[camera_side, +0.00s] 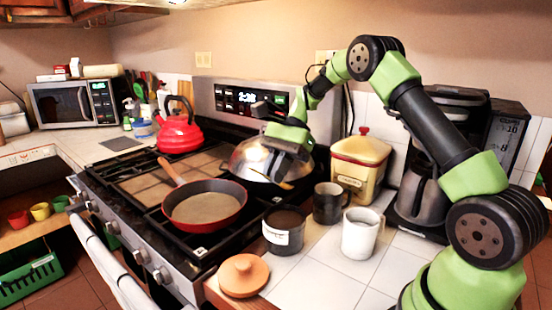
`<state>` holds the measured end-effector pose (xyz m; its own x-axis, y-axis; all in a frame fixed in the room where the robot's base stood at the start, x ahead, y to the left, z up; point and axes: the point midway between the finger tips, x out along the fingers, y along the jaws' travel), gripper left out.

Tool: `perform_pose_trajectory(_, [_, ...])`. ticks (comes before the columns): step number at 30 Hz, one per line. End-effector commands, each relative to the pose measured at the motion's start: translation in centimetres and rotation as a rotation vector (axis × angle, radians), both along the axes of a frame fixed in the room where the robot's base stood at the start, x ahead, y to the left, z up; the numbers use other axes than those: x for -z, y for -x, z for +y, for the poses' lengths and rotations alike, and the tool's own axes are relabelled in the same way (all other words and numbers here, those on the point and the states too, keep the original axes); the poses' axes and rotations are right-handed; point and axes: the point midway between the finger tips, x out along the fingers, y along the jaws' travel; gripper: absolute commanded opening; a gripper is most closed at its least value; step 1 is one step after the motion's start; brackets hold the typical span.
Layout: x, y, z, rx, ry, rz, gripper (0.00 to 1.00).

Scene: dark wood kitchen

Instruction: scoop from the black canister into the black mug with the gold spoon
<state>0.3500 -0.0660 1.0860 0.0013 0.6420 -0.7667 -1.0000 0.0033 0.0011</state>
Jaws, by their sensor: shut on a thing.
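The black canister (283,232) stands open, with a white label on its front, on the white tiled counter beside the stove. The black mug (329,204) stands upright just behind and right of it. My gripper (274,172) points down above and behind the canister, over the stove's right side. It is shut on the gold spoon (286,186), of which only a small gold part shows below the fingers. The rest of the spoon is hidden or too small to make out. The canister's contents look dark, and the inside of the mug is not clear.
A white mug (360,234) stands close right of the canister, and a terracotta lid (243,274) lies in front. A red pan (204,206), a silver dome (250,158) and a red kettle (179,130) are on the stove. A yellow canister (358,166) and coffee maker (425,190) stand behind.

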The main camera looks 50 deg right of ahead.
Motion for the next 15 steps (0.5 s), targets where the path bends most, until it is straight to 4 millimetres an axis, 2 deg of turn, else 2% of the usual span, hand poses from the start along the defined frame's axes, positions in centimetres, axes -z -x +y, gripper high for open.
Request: perform_pose_trajectory(15, [3.8, 0.0, 0.0, -0.002, -0.008, 0.001, 0.0])
